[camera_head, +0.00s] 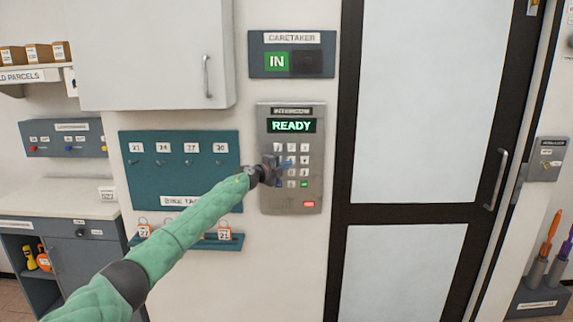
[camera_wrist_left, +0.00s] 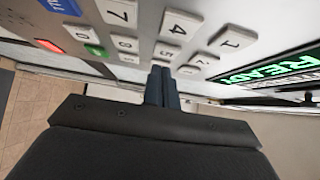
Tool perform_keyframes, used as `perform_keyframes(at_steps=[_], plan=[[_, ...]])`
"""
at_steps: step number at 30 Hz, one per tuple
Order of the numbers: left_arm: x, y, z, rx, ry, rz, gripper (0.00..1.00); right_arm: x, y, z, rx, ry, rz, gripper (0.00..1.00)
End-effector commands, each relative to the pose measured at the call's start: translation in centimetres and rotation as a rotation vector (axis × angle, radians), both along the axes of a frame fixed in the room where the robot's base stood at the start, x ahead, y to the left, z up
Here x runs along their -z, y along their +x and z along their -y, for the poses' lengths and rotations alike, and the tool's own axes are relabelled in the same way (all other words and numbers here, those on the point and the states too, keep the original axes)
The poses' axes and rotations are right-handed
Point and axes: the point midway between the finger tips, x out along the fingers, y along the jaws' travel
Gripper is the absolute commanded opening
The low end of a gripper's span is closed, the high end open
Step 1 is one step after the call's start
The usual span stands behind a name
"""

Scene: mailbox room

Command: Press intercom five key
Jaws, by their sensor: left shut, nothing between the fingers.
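The grey intercom panel (camera_head: 291,190) is on the wall, its green display (camera_head: 291,126) reading READY above rows of white keys. My left gripper (camera_head: 285,166) is shut and empty in front of the keypad's middle, hiding some keys. In the left wrist view the fingertips (camera_wrist_left: 161,70) sit together close to the five key (camera_wrist_left: 167,51), beside the 4 key (camera_wrist_left: 178,25) in the neighbouring column. I cannot tell whether they touch the key. The five key's print is hard to read. My right gripper is not in view.
A teal hook board (camera_head: 180,170) is left of the intercom, with a small tag shelf (camera_head: 215,242) below. The caretaker sign (camera_head: 292,54) is above the intercom. A dark-framed door (camera_head: 420,120) stands close on the right. A white cabinet (camera_head: 150,50) hangs at upper left.

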Motion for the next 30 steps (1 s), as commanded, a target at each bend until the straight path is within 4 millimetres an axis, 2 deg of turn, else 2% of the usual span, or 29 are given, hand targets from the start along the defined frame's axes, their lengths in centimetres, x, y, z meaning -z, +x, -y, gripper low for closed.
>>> perform_keyframes(at_steps=[6, 23, 30], plan=[[-0.1, 1.2, 0.0, 0.000, 0.000, 0.000, 0.00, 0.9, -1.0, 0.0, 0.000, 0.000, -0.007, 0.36], [0.0, 1.8, 0.0, 0.001, -0.001, 0.001, 0.00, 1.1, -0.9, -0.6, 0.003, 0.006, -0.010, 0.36], [-0.3, 2.4, -0.1, -0.003, -0.001, 0.004, 0.00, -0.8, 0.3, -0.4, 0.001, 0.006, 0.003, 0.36]])
